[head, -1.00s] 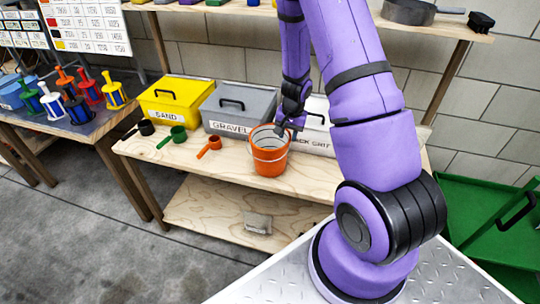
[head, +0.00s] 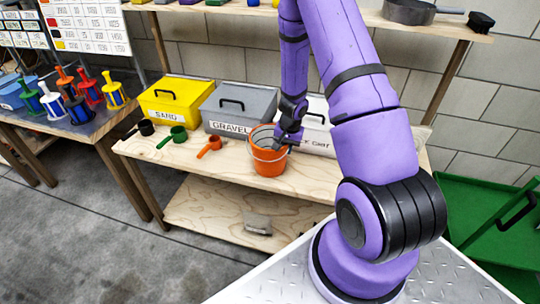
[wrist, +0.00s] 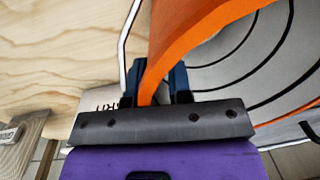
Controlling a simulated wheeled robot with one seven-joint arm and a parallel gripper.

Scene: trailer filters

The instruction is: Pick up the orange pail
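The orange pail (head: 267,166) stands upright on the wooden bench in front of the grey and white bins. Its wire handle shows at its side in the wrist view. My gripper (head: 283,141) is low over the pail's right-rear rim, pointing down. In the wrist view my gripper (wrist: 160,78) has its two dark fingers apart, with the orange wall of the pail (wrist: 190,28) passing between them. A gap shows between the wall and the right finger. The pail's grey, ringed inside lies to the right. The fingertips are partly hidden by the wall.
A yellow SAND bin (head: 176,100), a grey GRAVEL bin (head: 228,110) and a white bin (head: 318,128) stand behind the pail. A green scoop (head: 173,138) and an orange scoop (head: 210,147) lie to its left. The bench front (head: 225,167) is bare.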

